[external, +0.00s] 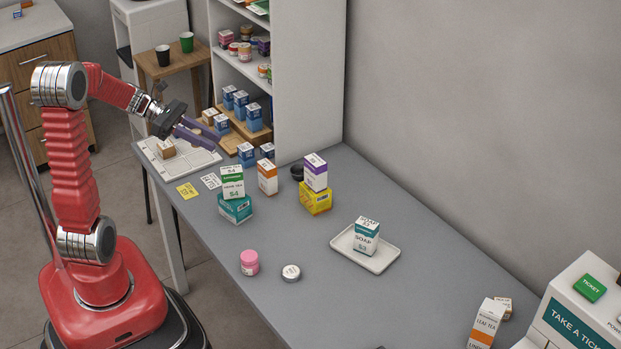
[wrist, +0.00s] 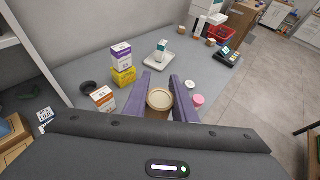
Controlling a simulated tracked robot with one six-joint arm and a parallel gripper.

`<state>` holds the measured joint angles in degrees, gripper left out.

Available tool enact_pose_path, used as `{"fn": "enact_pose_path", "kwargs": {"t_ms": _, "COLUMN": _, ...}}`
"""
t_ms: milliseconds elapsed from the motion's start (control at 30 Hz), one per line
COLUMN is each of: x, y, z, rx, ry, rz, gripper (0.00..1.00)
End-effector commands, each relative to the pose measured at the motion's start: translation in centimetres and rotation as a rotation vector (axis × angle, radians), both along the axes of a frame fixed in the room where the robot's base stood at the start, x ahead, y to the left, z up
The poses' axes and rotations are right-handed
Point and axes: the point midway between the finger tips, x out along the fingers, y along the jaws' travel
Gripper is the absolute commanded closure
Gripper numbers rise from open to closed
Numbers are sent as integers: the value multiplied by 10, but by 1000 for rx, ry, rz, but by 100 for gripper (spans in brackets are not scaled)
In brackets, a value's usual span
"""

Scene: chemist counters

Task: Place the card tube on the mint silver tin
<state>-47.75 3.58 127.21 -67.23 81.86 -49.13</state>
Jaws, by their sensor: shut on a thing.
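My gripper (external: 202,134) is shut on the card tube, a tan cylinder (wrist: 160,99) seen between the purple fingers in the wrist view. In the external view the fingers hang over the far left end of the counter, and I cannot clearly make out the tube there. The mint silver tin (external: 291,272) is a small, low round tin with a pale top. It stands upright on the open counter, well away from my gripper, and its top looks clear. It also shows in the wrist view (wrist: 190,85), beyond the right finger.
A pink jar (external: 249,263) stands close left of the tin. A white tray (external: 350,250) with a soap box (external: 366,237) lies to its right. Stacked boxes (external: 233,183), an orange box (external: 267,177) and a purple-on-yellow stack (external: 316,185) stand between my gripper and the tin.

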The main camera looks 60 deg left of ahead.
Motion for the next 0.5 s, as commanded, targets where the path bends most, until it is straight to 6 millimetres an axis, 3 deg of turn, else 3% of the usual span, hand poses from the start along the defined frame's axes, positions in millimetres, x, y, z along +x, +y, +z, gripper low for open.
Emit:
{"fn": "enact_pose_path", "kwargs": {"t_ms": 200, "x": -8, "y": -39, "z": -22, "rx": -3, "ry": 2, "rz": -280, "gripper": 96}}
{"fn": "enact_pose_path", "kwargs": {"t_ms": 500, "x": -31, "y": -83, "z": -51, "rx": -2, "ry": 2, "rz": -733, "gripper": 96}}
